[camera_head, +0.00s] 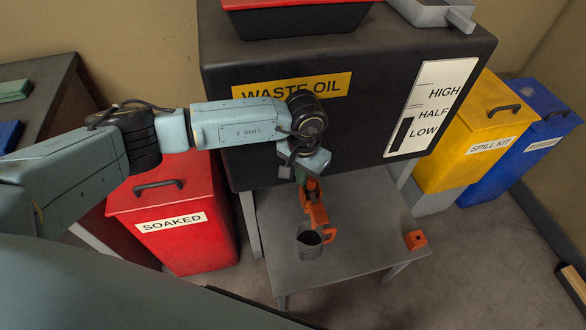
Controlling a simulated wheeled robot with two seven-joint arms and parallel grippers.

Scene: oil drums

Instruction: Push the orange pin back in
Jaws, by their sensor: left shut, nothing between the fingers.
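My left arm reaches in from the left across the front of the black waste oil tank (350,110). My left gripper (302,173) points down below the tank's label and is shut and empty. A grey jug (309,246) with an orange handle stands just below the fitting. A separate orange block (415,240) sits at the right of the grey table. My right gripper is out of view.
The grey table (365,215) has free room right of the jug. A red "SOAKED" bin (188,245) stands left; yellow (455,165) and blue (525,165) bins stand right. A red-rimmed tray (300,20) and a grey container (425,12) are on the tank.

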